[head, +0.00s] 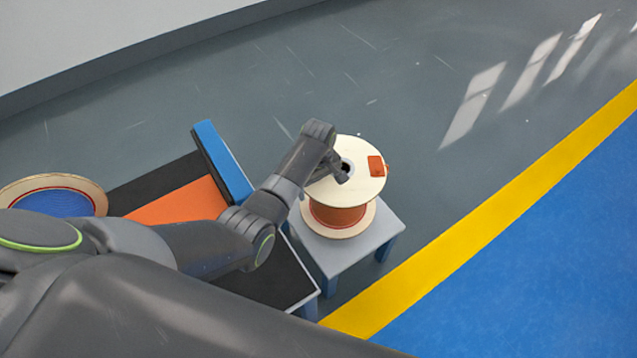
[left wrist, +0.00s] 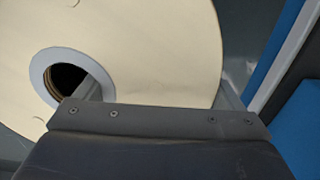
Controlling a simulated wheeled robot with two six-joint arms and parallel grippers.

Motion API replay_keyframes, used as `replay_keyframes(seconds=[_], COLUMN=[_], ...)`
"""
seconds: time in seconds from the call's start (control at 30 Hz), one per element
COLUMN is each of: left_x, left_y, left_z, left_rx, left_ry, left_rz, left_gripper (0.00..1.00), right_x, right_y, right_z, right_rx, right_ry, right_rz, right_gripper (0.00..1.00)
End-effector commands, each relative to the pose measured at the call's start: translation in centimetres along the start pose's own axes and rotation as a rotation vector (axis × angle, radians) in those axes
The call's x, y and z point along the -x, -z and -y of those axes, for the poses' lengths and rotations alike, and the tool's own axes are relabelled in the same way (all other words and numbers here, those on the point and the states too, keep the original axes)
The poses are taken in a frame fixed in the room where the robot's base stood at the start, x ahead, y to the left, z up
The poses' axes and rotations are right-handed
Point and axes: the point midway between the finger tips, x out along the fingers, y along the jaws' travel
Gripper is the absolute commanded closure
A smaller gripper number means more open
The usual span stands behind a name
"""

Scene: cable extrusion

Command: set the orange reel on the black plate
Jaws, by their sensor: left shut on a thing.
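The orange reel (head: 336,216) has cream round flanges, orange cable wound between them and an orange label on its top flange. It stands with its axis upright on, or just above, a small grey stand; I cannot tell whether they touch. My left gripper (head: 342,172) is at the centre hole of the top flange, shut on the reel. In the left wrist view the cream flange (left wrist: 150,45) fills the upper part, with one finger at the hole's edge. A black flat surface (head: 150,183), possibly the black plate, lies left of the reel, partly behind my arm. My right gripper is not in view.
The grey stand (head: 385,222) has blue legs. A blue raised block (head: 221,160) and an orange panel (head: 180,203) are on the black surface. A reel of blue cable (head: 58,200) is at far left. Open grey floor lies behind; a yellow stripe (head: 450,255) runs at right.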

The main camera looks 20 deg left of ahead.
Motion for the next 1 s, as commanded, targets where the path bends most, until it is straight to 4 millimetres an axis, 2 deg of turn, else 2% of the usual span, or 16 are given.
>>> replay_keyframes(seconds=[0.4,1.0], left_x=[0.26,0.17], left_y=[0.02,0.03], left_z=[-0.19,-0.22], left_rx=[-0.001,-0.001], left_ry=[-0.003,-0.004], left_rz=[-0.001,-0.002], left_gripper=[0.75,0.75], right_x=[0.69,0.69], right_y=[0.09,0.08], right_z=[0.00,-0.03], right_rx=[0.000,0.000], right_ry=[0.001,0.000], right_rz=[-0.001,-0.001], right_gripper=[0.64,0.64])
